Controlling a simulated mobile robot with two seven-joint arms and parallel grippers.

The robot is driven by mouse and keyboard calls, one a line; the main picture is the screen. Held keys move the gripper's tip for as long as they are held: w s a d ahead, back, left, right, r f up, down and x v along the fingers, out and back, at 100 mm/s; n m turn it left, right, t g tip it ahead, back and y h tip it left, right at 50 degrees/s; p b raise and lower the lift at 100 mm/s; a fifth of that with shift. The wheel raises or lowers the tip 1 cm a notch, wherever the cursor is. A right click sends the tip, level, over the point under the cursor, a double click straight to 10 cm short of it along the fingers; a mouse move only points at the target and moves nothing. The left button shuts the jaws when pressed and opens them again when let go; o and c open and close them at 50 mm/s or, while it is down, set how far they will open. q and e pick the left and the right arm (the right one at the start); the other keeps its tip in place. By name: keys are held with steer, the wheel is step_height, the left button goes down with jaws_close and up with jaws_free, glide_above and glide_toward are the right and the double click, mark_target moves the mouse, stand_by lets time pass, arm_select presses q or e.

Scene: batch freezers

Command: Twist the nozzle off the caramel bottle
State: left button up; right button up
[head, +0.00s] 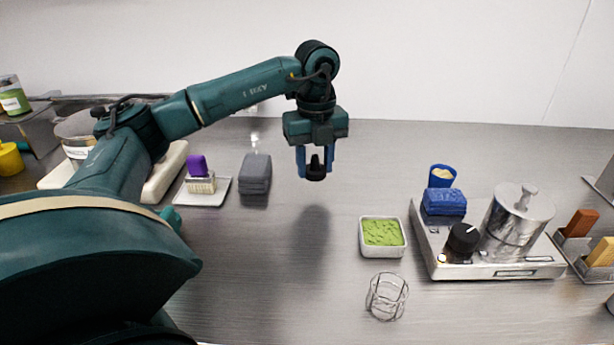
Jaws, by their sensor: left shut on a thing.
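My left gripper (315,160) hangs pointing down above the middle of the counter, clear of its surface. Its blue fingers are shut on a small black piece with a narrow tip, which looks like a nozzle (316,170). No bottle body shows below the black piece. I cannot make out the caramel bottle anywhere; my left arm hides part of the counter's left side. My right gripper is not in view.
A wire ring holder (387,297) stands near the front, by a dish of green stuff (383,232). A white-based unit with a metal pot (517,222) stands right. A purple-handled brush (199,176) and grey folded cloth (256,174) lie left. The counter below the gripper is clear.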

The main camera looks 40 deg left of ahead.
mark_target(314, 194)
arm_select(q)
steer(key=shift+f, duration=2.4)
steer(key=shift+f, duration=0.1)
steer(key=o, duration=1.1)
step_height(314, 194, up, 12)
steer(key=shift+r, duration=0.2)
